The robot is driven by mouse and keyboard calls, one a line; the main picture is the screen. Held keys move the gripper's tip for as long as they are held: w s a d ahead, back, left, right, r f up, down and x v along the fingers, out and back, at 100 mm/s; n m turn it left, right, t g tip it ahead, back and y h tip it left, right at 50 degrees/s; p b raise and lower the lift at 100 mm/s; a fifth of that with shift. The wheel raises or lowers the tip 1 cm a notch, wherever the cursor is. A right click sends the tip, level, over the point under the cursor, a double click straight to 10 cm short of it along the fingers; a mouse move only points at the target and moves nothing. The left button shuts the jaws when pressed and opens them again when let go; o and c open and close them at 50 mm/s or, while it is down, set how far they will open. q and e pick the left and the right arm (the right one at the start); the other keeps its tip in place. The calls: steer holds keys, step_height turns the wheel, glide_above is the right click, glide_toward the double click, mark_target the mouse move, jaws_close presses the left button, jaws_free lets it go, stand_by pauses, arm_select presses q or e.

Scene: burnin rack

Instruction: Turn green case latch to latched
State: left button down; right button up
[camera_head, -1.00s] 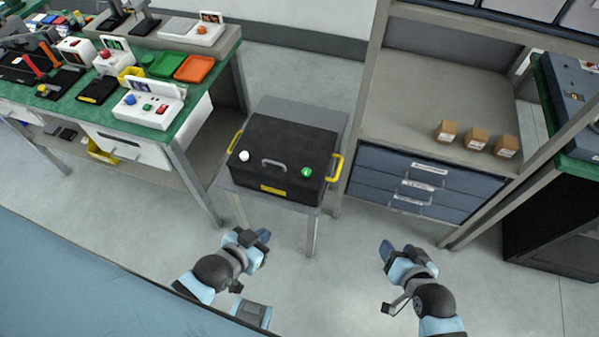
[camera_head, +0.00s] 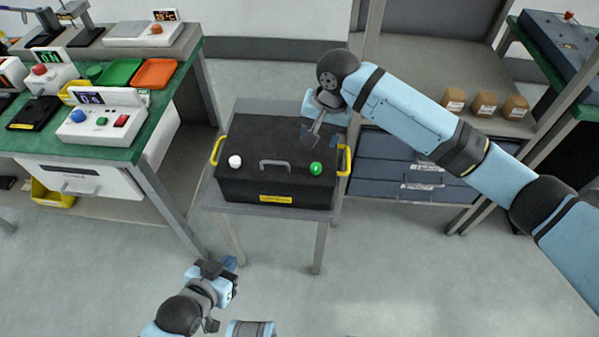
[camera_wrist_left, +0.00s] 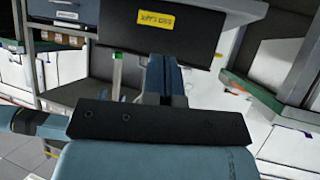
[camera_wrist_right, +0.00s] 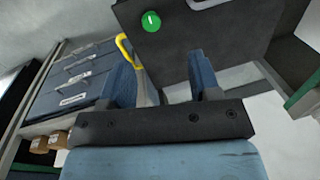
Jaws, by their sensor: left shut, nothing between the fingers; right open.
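The black case (camera_head: 300,192) stands on a small grey table, with a grey handle in the middle of its top. The green latch (camera_head: 316,168) is a round knob with a white mark, at the right of the case top. It also shows in the right wrist view (camera_wrist_right: 151,21). A white round knob (camera_head: 235,161) is at the left of the top. My right gripper (camera_head: 312,138) is open above the case's back right, just behind the green latch and apart from it. My left gripper (camera_head: 228,266) is shut and empty, low in front of the table.
Yellow side handles (camera_head: 345,160) stick out from the case. A green-topped bench (camera_head: 140,140) with devices stands at the left. Blue drawers (camera_head: 395,165) and a shelf with brown boxes (camera_head: 484,104) are at the right. The floor in front is clear.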

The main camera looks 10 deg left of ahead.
mark_target(316, 166)
steer(key=shift+m+h, duration=0.3)
steer(key=shift+h, duration=0.3)
steer(key=f+b, duration=0.1)
steer(key=f, duration=0.3)
steer(key=f+b, duration=0.1)
steer(key=f, duration=0.3)
steer(key=w+f+b, duration=0.1)
steer(key=f, duration=0.3)
steer(key=shift+w+f, duration=0.1)
steer(key=shift+f, duration=0.1)
steer(key=shift+r, duration=0.1)
steer(key=c, duration=0.9)
